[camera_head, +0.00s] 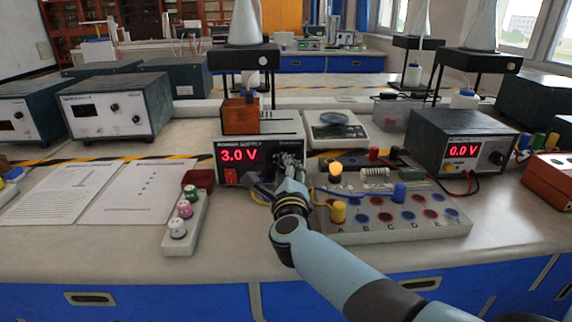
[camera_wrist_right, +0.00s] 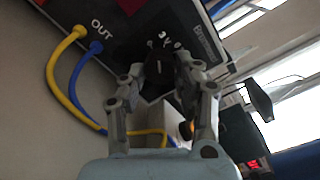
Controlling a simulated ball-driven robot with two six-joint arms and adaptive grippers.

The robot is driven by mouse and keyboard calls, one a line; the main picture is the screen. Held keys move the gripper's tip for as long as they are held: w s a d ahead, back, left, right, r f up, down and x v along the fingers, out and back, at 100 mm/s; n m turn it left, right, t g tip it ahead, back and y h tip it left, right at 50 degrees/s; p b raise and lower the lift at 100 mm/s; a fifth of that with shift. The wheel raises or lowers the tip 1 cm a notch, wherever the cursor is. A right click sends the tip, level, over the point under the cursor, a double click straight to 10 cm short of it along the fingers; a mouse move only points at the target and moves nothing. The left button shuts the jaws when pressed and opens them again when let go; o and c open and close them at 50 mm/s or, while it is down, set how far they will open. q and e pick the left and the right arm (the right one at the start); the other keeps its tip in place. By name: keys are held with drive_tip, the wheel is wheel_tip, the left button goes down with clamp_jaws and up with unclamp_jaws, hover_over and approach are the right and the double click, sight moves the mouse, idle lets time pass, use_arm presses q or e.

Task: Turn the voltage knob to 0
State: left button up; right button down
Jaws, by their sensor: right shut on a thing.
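The power supply (camera_head: 262,137) stands in the middle of the bench, and its red display (camera_head: 238,155) reads 3.0 V. My right gripper (camera_head: 288,160) is at the right side of its front panel. In the right wrist view my right gripper (camera_wrist_right: 161,66) is shut on the dark voltage knob (camera_wrist_right: 156,72), one finger on each side. The knob is hidden behind the gripper in the head view. Yellow and blue leads (camera_wrist_right: 62,50) run from the OUT sockets beside the knob. My left gripper is not in view.
A circuit board (camera_head: 390,230) with coloured parts and leads lies right of my right gripper. A second meter (camera_head: 455,140) reading 0.0 V stands farther right. A white strip with coloured knobs (camera_head: 180,240) and paper sheets (camera_head: 130,195) lie to the left.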

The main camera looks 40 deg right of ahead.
drive_tip(key=shift+n+p, duration=1.2)
drive_tip(key=shift+n, duration=1.1)
drive_tip(key=c, duration=0.9)
unclamp_jaws()
drive_tip(key=shift+c, duration=0.2)
drive_tip(key=v, duration=1.2)
drive_tip(key=shift+s, duration=0.1)
